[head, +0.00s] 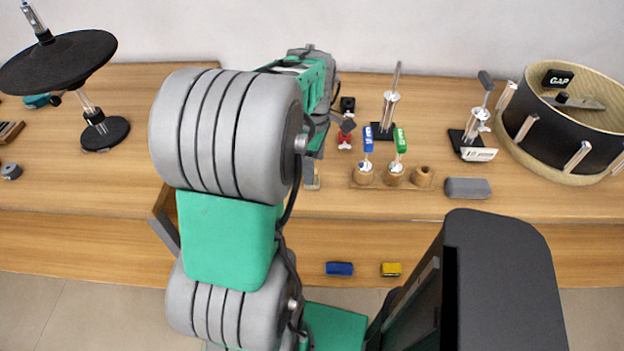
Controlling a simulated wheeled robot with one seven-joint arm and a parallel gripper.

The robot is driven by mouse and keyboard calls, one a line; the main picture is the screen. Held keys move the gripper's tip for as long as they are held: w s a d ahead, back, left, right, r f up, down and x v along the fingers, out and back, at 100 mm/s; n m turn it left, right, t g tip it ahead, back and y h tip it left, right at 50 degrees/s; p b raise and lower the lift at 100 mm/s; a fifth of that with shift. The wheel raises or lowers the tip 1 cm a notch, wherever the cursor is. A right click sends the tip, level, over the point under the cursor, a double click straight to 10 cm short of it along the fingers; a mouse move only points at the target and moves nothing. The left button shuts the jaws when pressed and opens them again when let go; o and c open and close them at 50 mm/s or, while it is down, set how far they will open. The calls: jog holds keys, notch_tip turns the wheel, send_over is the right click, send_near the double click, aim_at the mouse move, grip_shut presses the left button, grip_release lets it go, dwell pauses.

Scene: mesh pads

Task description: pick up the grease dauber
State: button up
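I cannot tell for sure which thing is the grease dauber. Two slim tools stand upright in a low wooden holder (381,185) at the middle of the bench: one with a blue top (368,139) and one with a green top (400,140). Both have pale lower parts set in round wooden cups; a third cup (422,177) to the right is empty. My arm rises through the left middle of the view and reaches over the bench, left of the holder. My gripper cannot be made out; the arm's links cover that area.
A red item (344,141) lies left of the holder. Two lever stands (388,112) (477,127) are behind and right. A grey block (467,188) lies right. A drum (562,128) fills the right end; a black disc stand (103,133) is left. Blue (339,268) and yellow (391,269) blocks are lower.

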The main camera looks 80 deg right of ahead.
notch_tip(320, 180, down, 6)
jog(key=shift+r, duration=0.2)
jog(key=shift+c, duration=0.2)
jog(key=c, duration=1.4)
jog(key=shift+r, duration=0.15)
jog(key=shift+c, duration=0.2)
jog(key=shift+r, duration=0.35)
notch_tip(320, 180, up, 3)
jog(key=shift+w+f, duration=0.1)
jog(key=shift+f, duration=0.05)
jog(key=a+r+b, duration=0.1)
jog(key=a+r, duration=0.8)
jog(key=a, duration=0.5)
jog(key=shift+w+r, duration=0.2)
jog(key=shift+w, duration=0.1)
